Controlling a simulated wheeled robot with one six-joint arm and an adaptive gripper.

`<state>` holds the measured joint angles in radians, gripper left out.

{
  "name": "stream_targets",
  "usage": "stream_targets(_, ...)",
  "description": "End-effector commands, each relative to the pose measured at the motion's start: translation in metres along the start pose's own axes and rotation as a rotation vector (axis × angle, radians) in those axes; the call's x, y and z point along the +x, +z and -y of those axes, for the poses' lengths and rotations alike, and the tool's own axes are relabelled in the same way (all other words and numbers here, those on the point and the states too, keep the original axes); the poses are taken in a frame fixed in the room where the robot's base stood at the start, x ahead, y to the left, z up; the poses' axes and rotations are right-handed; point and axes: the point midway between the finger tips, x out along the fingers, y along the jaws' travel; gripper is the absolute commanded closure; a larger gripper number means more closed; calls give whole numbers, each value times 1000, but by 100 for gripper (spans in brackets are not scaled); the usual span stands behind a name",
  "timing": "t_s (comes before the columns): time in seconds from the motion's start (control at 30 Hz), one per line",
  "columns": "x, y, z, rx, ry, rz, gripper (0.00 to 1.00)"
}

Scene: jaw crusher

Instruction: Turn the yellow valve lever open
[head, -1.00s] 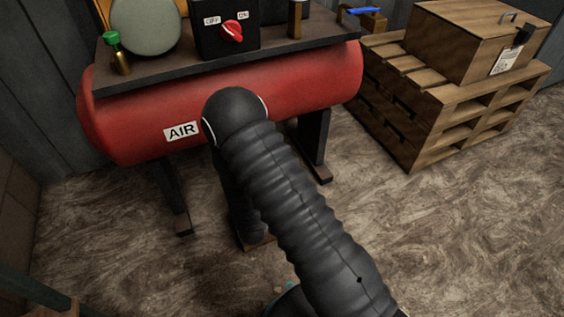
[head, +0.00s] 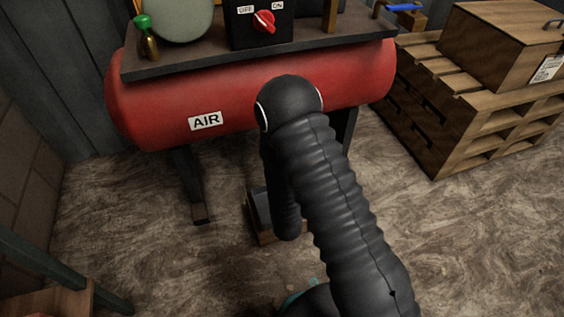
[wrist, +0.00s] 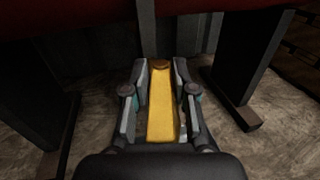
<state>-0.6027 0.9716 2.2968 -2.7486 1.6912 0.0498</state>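My gripper (wrist: 160,72) is open, with one finger on each side of the lever. A gap shows between the lever and the left finger; the right finger is very close to it, and I cannot tell whether they touch. In the head view I cannot make out the lever or my gripper's fingers; my dark arm covers the middle of the picture.
A red air tank (head: 160,95) on legs stands ahead, with a red selector knob (head: 264,22) and a green-topped fitting (head: 146,35) on its top plate. A wooden pallet stack (head: 450,110) stands at right. A small block (head: 262,220) is on the floor behind my arm.

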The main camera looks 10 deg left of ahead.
Motion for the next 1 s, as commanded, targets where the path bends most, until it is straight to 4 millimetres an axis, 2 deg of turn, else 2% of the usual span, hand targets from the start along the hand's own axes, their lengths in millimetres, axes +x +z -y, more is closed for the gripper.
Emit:
stream_targets(0.33,-1,-1,2,-1,-2,-2,54)
stream_targets(0.47,-8,-1,1,-2,-1,-4,54)
stream_targets(0.57,-22,-2,1,-2,-1,-6,54)
stream_targets(0.8,-70,-2,0,-3,1,-6,54)
stream_targets(1.0,-103,-1,0,-2,2,-5,54)
